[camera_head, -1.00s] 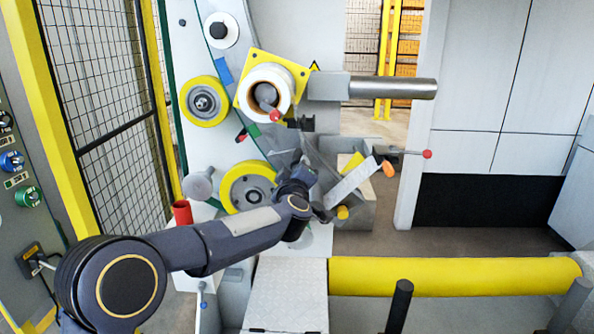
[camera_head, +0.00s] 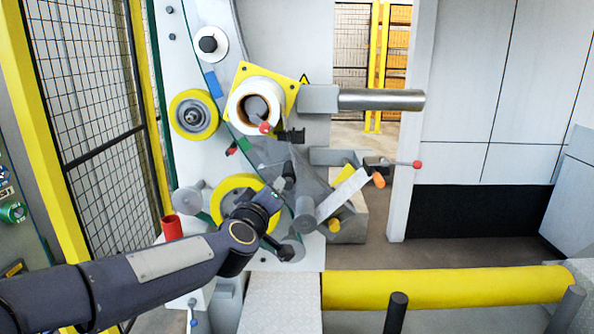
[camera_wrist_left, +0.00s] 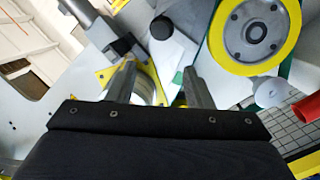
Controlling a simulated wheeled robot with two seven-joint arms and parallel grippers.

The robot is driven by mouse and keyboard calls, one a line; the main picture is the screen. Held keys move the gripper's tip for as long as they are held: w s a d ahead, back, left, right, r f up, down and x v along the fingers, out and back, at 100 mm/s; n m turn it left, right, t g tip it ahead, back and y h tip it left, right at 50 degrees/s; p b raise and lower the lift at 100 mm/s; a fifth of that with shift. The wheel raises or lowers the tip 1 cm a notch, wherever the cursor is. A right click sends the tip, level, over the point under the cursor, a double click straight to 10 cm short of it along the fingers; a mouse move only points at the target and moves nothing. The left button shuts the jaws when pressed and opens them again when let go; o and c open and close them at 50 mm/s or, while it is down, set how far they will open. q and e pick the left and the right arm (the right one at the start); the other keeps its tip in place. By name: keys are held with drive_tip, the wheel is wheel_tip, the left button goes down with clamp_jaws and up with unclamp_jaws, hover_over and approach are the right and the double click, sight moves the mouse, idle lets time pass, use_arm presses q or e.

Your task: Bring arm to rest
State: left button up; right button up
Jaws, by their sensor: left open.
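My left arm (camera_head: 165,265) comes in from the lower left of the head view, in front of the wrapping machine. Its wrist overlaps the lower yellow-rimmed wheel (camera_head: 228,188). The left gripper is small and partly hidden by the wrist in the head view. In the left wrist view the left gripper (camera_wrist_left: 160,85) shows two grey fingers standing apart, with nothing held between them. Behind the fingers lies part of a white roll on a yellow plate. My right gripper is in neither view.
A white roll (camera_head: 256,104) sits on a yellow plate above the arm. A steel bar (camera_head: 381,100) and a red-tipped lever (camera_head: 395,163) stick out to the right. A red cylinder (camera_head: 172,228) stands left of the lower wheel. A yellow tube (camera_head: 445,289) runs along the lower right.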

use_arm(q)
drive_tip(key=s+a+f+m+g+h, duration=0.1)
drive_tip(key=s+a+m+g, duration=0.1)
drive_tip(key=s+a, duration=0.35)
drive_tip(key=s+a+f+m+g+h, duration=0.2)
drive_tip(key=s, duration=0.6)
drive_tip(key=s+a+f+g, duration=0.2)
drive_tip(key=s+f, duration=0.3)
drive_tip(key=s, duration=0.3)
drive_tip(key=s+a+f+m+g+y+p, duration=0.1)
drive_tip(key=s+a+f+g, duration=0.1)
drive_tip(key=s+f, duration=0.3)
drive_tip(key=s+a+f+g+y, duration=0.1)
drive_tip(key=s+f, duration=0.5)
drive_tip(key=s, duration=0.6)
drive_tip(key=a+g, duration=0.1)
drive_tip(key=g, duration=0.1)
drive_tip(key=shift+s+g, duration=0.3)
drive_tip(key=shift+s, duration=0.1)
drive_tip(key=shift+r+m, duration=0.1)
drive_tip(key=shift+m, duration=0.2)
